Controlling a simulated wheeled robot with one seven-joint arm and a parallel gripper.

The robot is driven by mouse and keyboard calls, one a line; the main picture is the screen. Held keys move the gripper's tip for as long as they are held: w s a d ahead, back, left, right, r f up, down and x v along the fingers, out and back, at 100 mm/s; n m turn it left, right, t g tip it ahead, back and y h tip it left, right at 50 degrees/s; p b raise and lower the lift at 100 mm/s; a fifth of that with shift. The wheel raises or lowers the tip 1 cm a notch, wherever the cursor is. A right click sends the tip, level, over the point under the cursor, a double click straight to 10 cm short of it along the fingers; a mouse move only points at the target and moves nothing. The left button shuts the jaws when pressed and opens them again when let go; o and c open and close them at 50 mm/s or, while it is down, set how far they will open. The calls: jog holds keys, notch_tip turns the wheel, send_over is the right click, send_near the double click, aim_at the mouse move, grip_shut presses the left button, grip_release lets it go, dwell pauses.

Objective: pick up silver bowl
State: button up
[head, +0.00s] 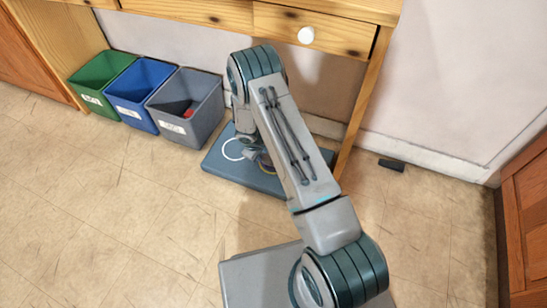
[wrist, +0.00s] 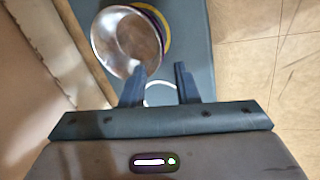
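The silver bowl (wrist: 122,45) is round, shiny and open-topped, in the upper middle of the wrist view, above the blue-grey mat (wrist: 190,40). A yellow and purple rim (wrist: 165,22) shows at its right edge. My gripper (wrist: 160,72) is open, with a gap between its two fingers and nothing between them. The left finger overlaps the bowl's lower edge in the picture; I cannot tell whether they touch. In the head view my arm mostly hides the bowl, over the mat (head: 225,173) under the wooden table.
A white ring (head: 233,149) is marked on the mat. Green (head: 100,75), blue (head: 140,92) and grey (head: 186,105) bins stand to the left. A wooden table leg (head: 362,105) stands close to the mat's right. A small dark object (head: 392,164) lies by the wall.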

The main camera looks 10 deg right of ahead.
jog(key=b+x, duration=0.1)
jog(key=x, duration=0.2)
jog(key=w+b+x, duration=0.1)
jog(key=b+x, duration=0.1)
jog(key=x, duration=0.2)
jog(key=a+b+x, duration=0.1)
jog(key=x, duration=0.3)
jog(key=shift+w+d+f+b, duration=0.1)
jog(key=shift+w+f+b, duration=0.1)
jog(key=shift+b, duration=0.1)
jog(key=shift+r, duration=0.1)
grip_shut()
dwell(0.8)
